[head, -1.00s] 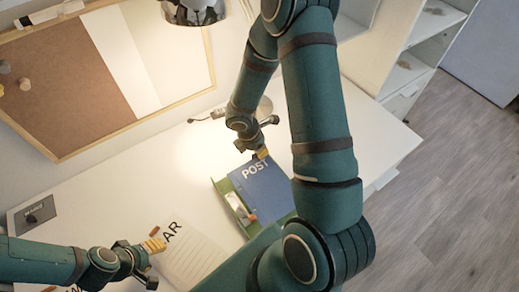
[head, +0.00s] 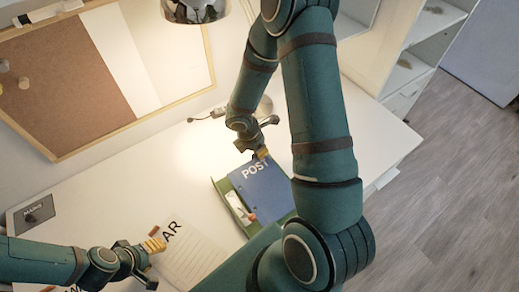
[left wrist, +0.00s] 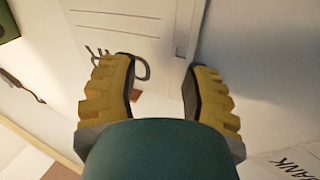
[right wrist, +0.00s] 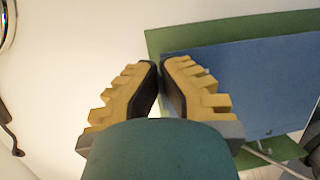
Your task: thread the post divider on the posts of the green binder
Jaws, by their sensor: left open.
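The blue post divider (head: 266,190), marked POST, lies over the green binder (head: 219,186), whose rim shows at the left. A white strip with a small orange part shows on the binder beside the divider's left edge. The posts cannot be made out. My right gripper (head: 262,153) is at the divider's top edge. In the right wrist view, its fingertips (right wrist: 161,68) are closed together at the edge of the blue sheet, with green behind. My left gripper (head: 153,250) is open and empty beside a white sheet lettered AR (head: 190,252); in its wrist view nothing is between the fingers (left wrist: 161,78).
A lamp (head: 193,10) hangs over the white desk (head: 125,195). A cork board (head: 60,90) is on the wall behind. My right arm crosses in front of the binder's right side. The desk behind the AR sheet is clear.

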